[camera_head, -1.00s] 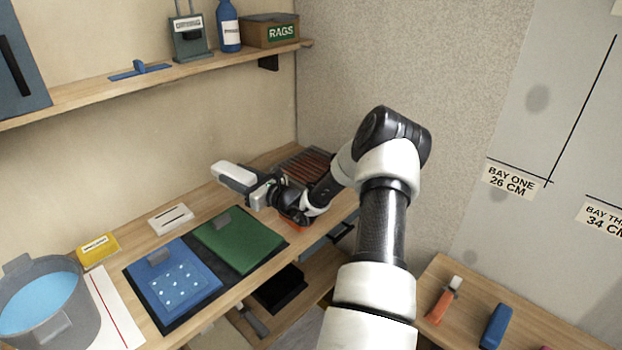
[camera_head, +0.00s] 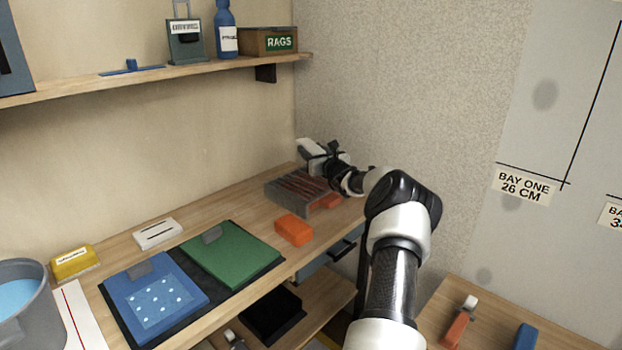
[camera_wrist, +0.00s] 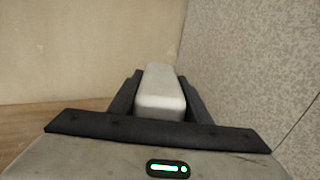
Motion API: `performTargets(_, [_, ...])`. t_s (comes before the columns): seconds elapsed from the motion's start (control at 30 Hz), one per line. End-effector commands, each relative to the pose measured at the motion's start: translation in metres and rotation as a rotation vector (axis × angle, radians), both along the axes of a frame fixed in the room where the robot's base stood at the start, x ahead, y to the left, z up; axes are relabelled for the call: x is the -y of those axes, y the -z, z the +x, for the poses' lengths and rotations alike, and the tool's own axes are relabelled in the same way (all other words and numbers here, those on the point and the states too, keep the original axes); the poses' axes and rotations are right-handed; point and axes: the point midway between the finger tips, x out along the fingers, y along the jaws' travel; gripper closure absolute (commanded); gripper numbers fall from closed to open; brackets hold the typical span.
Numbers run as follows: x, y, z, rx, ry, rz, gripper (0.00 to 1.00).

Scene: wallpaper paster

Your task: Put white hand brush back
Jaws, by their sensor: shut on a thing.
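My gripper (camera_head: 318,155) is at the far right end of the workbench, near the corner of the two walls. It is shut on a white block-shaped thing, the white hand brush (camera_head: 307,146). In the wrist view the brush (camera_wrist: 161,92) sits between the two dark fingers, its long body pointing away from me. Its bristles are not visible. The brush is above the rear part of a grey slatted tray (camera_head: 283,196) with reddish-brown strips. I cannot tell whether it touches anything there.
An orange block (camera_head: 293,230) lies on the bench in front of the tray. A green board (camera_head: 232,253) and a blue board (camera_head: 152,298) lie to the left, with a yellow box (camera_head: 75,262) and a white box (camera_head: 158,234). A shelf (camera_head: 180,78) runs above. A textured wall is close on the right.

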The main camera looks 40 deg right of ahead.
Motion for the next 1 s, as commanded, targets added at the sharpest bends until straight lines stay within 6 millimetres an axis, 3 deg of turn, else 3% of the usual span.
performTargets(0.1, [0.000,0.028,0.000,0.000,-0.001,0.002,0.80])
performTargets(0.5, [0.000,0.075,0.000,0.001,-0.001,-0.001,0.80])
performTargets(1.0, [-0.001,0.084,0.000,0.000,-0.001,-0.002,0.80])
